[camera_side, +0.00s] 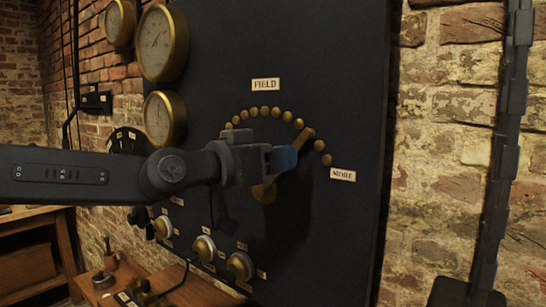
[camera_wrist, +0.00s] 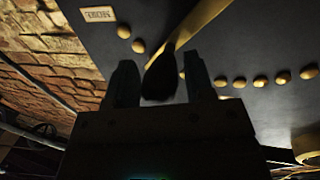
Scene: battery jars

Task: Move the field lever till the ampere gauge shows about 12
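The brass field lever (camera_side: 306,134) is on the dark panel, its arm slanting up and right among the arc of studs, with two studs between it and the MORE label (camera_side: 342,174). Its dark handle (camera_wrist: 162,78) shows in the wrist view, with the brass arm (camera_wrist: 203,22) beyond. My gripper (camera_side: 284,159) is at the lever, hiding part of it. In the wrist view my gripper's (camera_wrist: 160,80) fingers stand on both sides of the handle, with narrow gaps, so it looks open. Three brass gauges (camera_side: 162,43) are at the upper left; their lettering and readings are too small to read.
The FIELD label (camera_side: 265,85) is above the stud arc (camera_side: 264,111). Several round knobs (camera_side: 204,248) line the panel's lower part, below my arm. A wooden bench (camera_side: 110,280) is at lower left. A dark conduit (camera_side: 505,140) runs down the brick wall at right.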

